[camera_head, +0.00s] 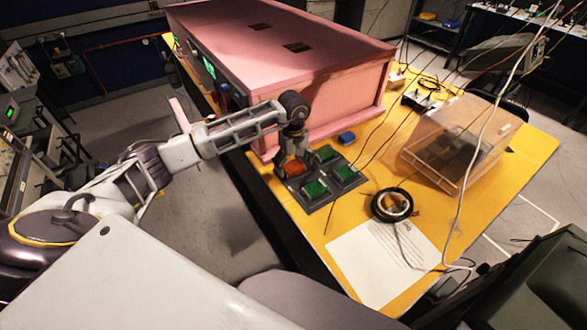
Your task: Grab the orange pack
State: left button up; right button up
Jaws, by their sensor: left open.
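The orange pack (296,168) sits in the near-left part of a dark tray (322,204) on the yellow table. Green packs lie in the tray beside it, one behind it (326,153), one to the right (346,173) and one in front (316,189). My left gripper (291,165) points down at the orange pack, with its open fingers around or just above it. I cannot tell whether the fingers touch it. The gripper hides part of the pack. My right gripper is not in view.
A large pink foam enclosure (335,105) stands right behind the tray. Thin cables hang over the yellow table (480,205).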

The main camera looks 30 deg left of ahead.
aim_at(294, 166)
pick_arm(q)
jog(key=shift+c, duration=0.3)
jog(key=c, duration=1.1)
jog(key=shift+o, duration=0.2)
jog(key=shift+r, duration=0.1)
notch_tip(294, 166, up, 10)
jog(key=b, duration=0.1)
jog(key=shift+b, duration=0.4)
